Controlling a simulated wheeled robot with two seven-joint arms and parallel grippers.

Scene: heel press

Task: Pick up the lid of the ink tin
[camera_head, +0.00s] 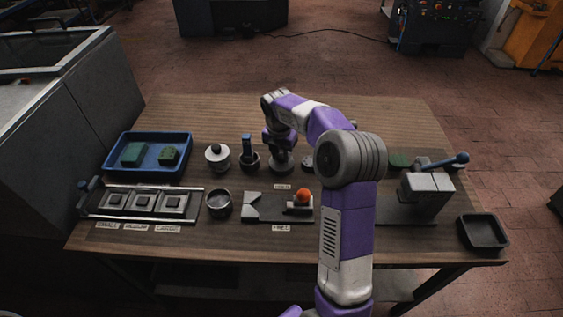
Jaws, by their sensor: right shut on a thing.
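My right gripper (280,145) points down at the back middle of the table. It is shut on a grey round piece (281,164), which appears to be the lid of the ink tin. The jaws hide most of its top, and I cannot tell whether it still touches a tin beneath. An open round dark tin (219,205) stands nearer the front, left of the gripper. My left gripper is not in view.
Left of the gripper stand a cup with a blue-handled tool (248,155) and a round pot with a knob (217,156). A blue tray (150,172) holds green blocks. An orange ball (302,196) sits on a fixture. A black tray (482,232) lies front right. My right arm hides the table's middle right.

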